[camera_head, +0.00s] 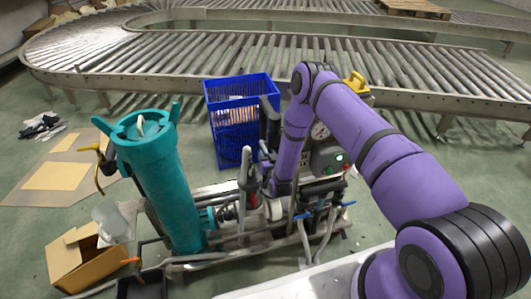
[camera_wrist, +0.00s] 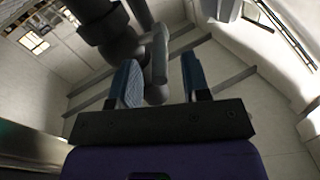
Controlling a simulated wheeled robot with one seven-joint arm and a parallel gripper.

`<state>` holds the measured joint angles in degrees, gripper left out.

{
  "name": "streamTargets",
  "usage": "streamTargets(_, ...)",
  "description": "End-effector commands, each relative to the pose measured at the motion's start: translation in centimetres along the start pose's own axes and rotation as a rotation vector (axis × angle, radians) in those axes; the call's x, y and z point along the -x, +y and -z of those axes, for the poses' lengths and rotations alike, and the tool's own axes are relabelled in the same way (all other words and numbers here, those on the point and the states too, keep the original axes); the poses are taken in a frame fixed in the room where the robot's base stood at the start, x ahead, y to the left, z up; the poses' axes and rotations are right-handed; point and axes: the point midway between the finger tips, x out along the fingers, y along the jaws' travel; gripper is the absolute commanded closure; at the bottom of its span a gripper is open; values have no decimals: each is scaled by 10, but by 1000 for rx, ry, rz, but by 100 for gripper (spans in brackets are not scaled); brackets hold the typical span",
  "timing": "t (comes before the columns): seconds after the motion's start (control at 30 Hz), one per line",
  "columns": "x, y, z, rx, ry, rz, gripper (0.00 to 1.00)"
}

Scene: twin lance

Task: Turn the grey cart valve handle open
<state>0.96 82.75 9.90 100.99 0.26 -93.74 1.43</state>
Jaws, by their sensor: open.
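In the wrist view, my gripper (camera_wrist: 160,78) is open, with its two blue fingers apart. A grey rounded bar (camera_wrist: 160,52), which looks like the valve handle, shows between the fingers, closer to the left one. I cannot tell whether it touches that finger. In the head view, an upright light grey handle (camera_head: 246,163) stands on the cart, left of my purple forearm. I cannot tell for certain that it is the same handle. My gripper is hard to make out there among the pipes and behind my arm.
The cart carries a teal cylinder (camera_head: 163,185), and small blue handles (camera_head: 306,215) sit on its right pipes. A dark pipe (camera_wrist: 122,45) is close to the left finger. A blue crate (camera_head: 222,105) stands behind. A cardboard box (camera_head: 85,262) lies at left.

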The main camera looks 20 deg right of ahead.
Motion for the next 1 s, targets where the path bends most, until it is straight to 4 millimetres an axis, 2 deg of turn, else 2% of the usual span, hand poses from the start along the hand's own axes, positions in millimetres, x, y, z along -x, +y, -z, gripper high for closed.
streamTargets(0.2, -18, 0, 0, 0, -1, 0, 57)
streamTargets(0.53, -21, 0, 0, 0, -1, -1, 57)
streamTargets(0.7, -21, 0, 0, 0, -1, -1, 96)
streamTargets(0.73, -21, 0, 0, 0, -1, -1, 100)
streamTargets(1.0, -21, 0, 1, 0, -9, -2, 100)
